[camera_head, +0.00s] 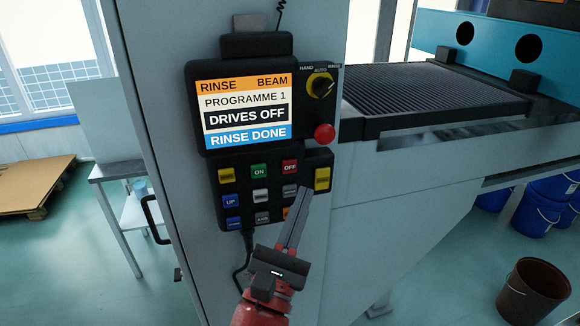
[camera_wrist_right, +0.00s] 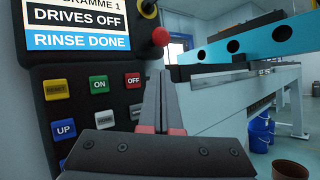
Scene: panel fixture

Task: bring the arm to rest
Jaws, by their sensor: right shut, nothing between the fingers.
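My right gripper (camera_head: 297,212) is shut and empty, in front of the lower right part of the control panel's keypad (camera_head: 246,208). In the right wrist view its two fingers (camera_wrist_right: 166,100) lie together and point at the panel's right edge. I cannot tell whether the fingertips touch the panel. The screen (camera_head: 247,111) reads RINSE BEAM, PROGRAMME 1, DRIVES OFF, RINSE DONE. Near it are the yellow and black selector knob (camera_head: 320,84) and the red mushroom button (camera_head: 324,133). My gripper and arm hide some of the lower keys. My left gripper is out of view.
A ribbed black bed (camera_head: 430,88) and a blue beam (camera_head: 480,42) extend to the right. Blue buckets (camera_head: 538,214) and a brown bucket (camera_head: 533,288) stand on the floor at right. A door handle (camera_head: 152,220) projects left of the panel. A small table (camera_head: 118,171) stands at left.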

